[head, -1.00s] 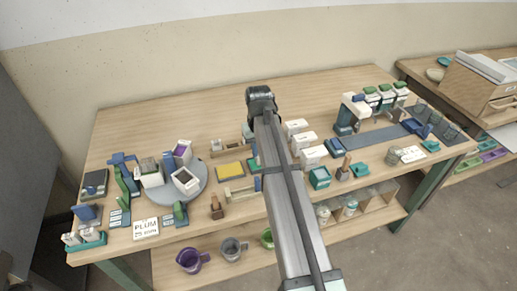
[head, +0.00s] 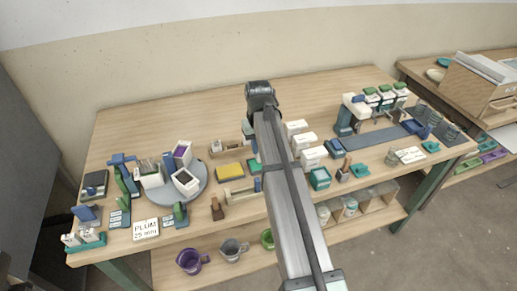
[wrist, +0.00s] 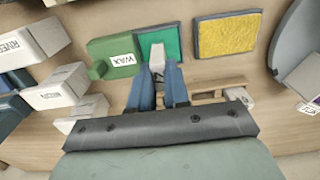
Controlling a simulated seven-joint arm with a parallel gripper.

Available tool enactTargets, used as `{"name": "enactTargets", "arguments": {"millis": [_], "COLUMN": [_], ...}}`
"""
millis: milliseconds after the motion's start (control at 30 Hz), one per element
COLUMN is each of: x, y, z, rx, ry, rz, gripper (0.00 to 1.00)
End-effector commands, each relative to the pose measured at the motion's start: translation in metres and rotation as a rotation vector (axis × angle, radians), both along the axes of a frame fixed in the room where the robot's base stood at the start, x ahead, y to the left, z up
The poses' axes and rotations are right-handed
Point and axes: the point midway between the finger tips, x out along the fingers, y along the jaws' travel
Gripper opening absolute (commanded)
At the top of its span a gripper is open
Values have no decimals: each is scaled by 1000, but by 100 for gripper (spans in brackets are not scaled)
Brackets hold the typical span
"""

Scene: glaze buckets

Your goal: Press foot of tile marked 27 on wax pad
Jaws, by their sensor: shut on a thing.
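My gripper (wrist: 158,82) is shut on a small pale grey tile (wrist: 157,57), held between its blue fingertips. No number can be read on the tile from here.
A yellow sponge pad (wrist: 226,35) lies right of the wax pad. White labelled boxes (wrist: 55,87) stand to the left. A wooden rack (wrist: 205,96) lies close by the fingers. A round turntable (head: 197,197) with boxes stands farther left in the head view.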

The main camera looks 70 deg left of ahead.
Motion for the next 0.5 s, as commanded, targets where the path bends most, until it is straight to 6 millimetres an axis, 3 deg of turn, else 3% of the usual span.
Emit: {"name": "enactTargets", "arguments": {"millis": [500], "x": [0], "y": [0], "z": [34], "rx": [1], "ry": [0], "rz": [0], "gripper": [0]}}
